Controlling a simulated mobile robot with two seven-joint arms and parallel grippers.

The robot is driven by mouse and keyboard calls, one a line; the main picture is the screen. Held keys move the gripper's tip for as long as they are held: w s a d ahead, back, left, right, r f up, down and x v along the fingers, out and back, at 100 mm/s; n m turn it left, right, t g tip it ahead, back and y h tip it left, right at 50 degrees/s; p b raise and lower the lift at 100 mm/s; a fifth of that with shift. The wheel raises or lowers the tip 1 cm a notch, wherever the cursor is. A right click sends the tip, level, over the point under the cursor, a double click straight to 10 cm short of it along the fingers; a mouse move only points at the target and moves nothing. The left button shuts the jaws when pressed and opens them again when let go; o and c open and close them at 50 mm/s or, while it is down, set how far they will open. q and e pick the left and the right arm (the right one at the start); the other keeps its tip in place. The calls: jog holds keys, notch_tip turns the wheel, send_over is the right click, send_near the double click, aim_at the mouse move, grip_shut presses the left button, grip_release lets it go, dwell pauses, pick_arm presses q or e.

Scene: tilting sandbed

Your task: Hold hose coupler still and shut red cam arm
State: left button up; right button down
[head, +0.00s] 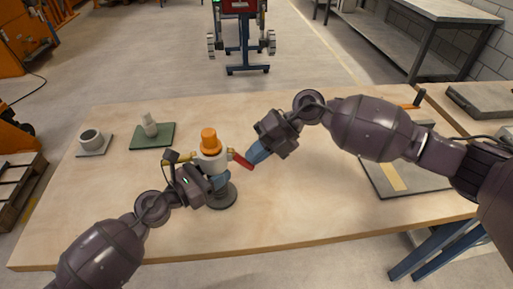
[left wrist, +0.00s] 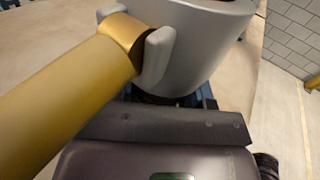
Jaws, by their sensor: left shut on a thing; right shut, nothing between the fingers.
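The hose coupler (head: 211,162) stands upright on a round dark base (head: 222,199) and has a pale grey body with an orange plug (head: 209,139) on top. Its red cam arm (head: 242,160) sticks out to the right, angled slightly down. A yellow cam arm (head: 180,157) sticks out to the left; it looms large in the left wrist view (left wrist: 70,90) beside the grey body (left wrist: 200,40). My left gripper (head: 221,181) is shut on the coupler's lower part; its fingertips are mostly hidden. My right gripper (head: 255,156) is shut and empty, its blue fingertips at the red arm's outer end. Contact is unclear.
A grey ring part on a mat (head: 92,141) and a pale fitting on a green mat (head: 150,128) lie at the left of the wooden table (head: 100,215). A grey panel (head: 385,178) lies at the right, under my right arm. The front middle is clear.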

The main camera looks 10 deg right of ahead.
pick_arm(q)
jog(key=shift+r, duration=0.1)
pick_arm(e)
jog(key=shift+a+f+y, duration=0.25)
jog(key=shift+f+y, duration=0.2)
jog(key=shift+y, duration=0.45)
jog(key=shift+r, duration=0.15)
jog(key=shift+r, duration=0.7)
jog(key=shift+d, duration=0.15)
jog(key=v, duration=1.3)
jog(key=shift+w+d, duration=0.15)
jog(key=shift+d, duration=0.25)
